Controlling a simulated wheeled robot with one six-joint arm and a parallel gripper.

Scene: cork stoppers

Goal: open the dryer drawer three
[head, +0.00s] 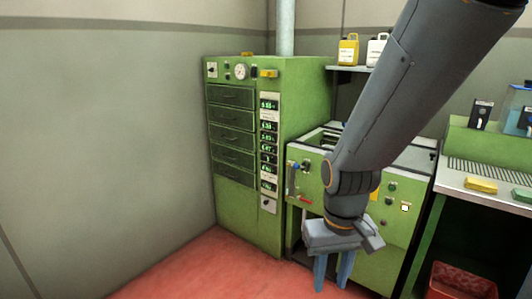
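The dryer (250,220) is a tall green cabinet standing against the wall left of centre. Its front has a stack of several dark drawers that all look shut. The third drawer from the top (231,137) sits flush with its neighbours; no drawer number is legible. My gripper (331,284) points down at the lower middle, to the right of the dryer and well apart from the drawers. Its two blue-grey fingers are spread with a gap between them, and nothing shows in it.
A column of small lit displays (269,145) runs beside the drawers. A green machine (375,255) stands right of the dryer, behind my arm. A bench (480,188) with yellow and green blocks is at right, a red crate (462,282) below it. Red floor (190,275) before the dryer is clear.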

